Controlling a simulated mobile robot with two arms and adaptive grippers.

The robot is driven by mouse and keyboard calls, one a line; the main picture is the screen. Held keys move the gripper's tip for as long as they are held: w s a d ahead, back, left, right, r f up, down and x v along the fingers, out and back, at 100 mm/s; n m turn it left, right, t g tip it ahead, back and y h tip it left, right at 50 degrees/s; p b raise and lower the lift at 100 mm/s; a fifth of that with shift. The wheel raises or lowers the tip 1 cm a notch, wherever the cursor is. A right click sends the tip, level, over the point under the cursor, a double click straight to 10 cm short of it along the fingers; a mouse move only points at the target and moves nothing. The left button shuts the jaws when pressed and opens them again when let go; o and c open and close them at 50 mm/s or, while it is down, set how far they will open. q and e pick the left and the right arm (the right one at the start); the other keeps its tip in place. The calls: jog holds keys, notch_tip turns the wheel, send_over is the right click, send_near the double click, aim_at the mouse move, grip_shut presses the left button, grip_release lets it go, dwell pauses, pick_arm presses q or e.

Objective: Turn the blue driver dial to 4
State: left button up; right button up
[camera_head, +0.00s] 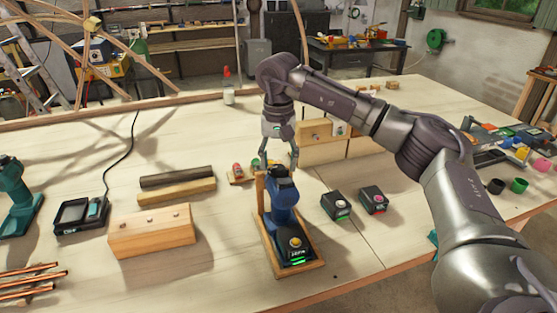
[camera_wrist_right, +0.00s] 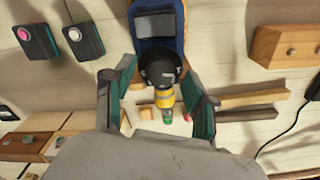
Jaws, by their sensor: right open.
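The blue driver (camera_head: 283,205) stands in a wooden cradle (camera_head: 262,225) near the table's front edge. Its base has a yellow knob (camera_head: 295,242) and a green-lit display. In the right wrist view the driver's blue body (camera_wrist_right: 145,28) is at the top, with a black round collar (camera_wrist_right: 158,68) and yellow ring (camera_wrist_right: 164,98) at its end. My right gripper (camera_head: 279,160) is over the driver's top, fingers pointing down. It is open, with one finger on each side of the collar; contact is not clear. Dial numbers are not readable. My left gripper is not in view.
Two black battery packs (camera_head: 337,204) (camera_head: 373,200) stand right of the driver. A wooden block (camera_head: 152,231) and dark and light laths (camera_head: 177,175) lie left. A charger (camera_head: 80,215) and a teal tool (camera_head: 15,195) are farther left. Wooden boxes (camera_head: 316,152) stand behind.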

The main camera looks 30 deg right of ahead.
jog(key=shift+f, duration=0.2)
jog(key=shift+c, duration=0.3)
grip_shut()
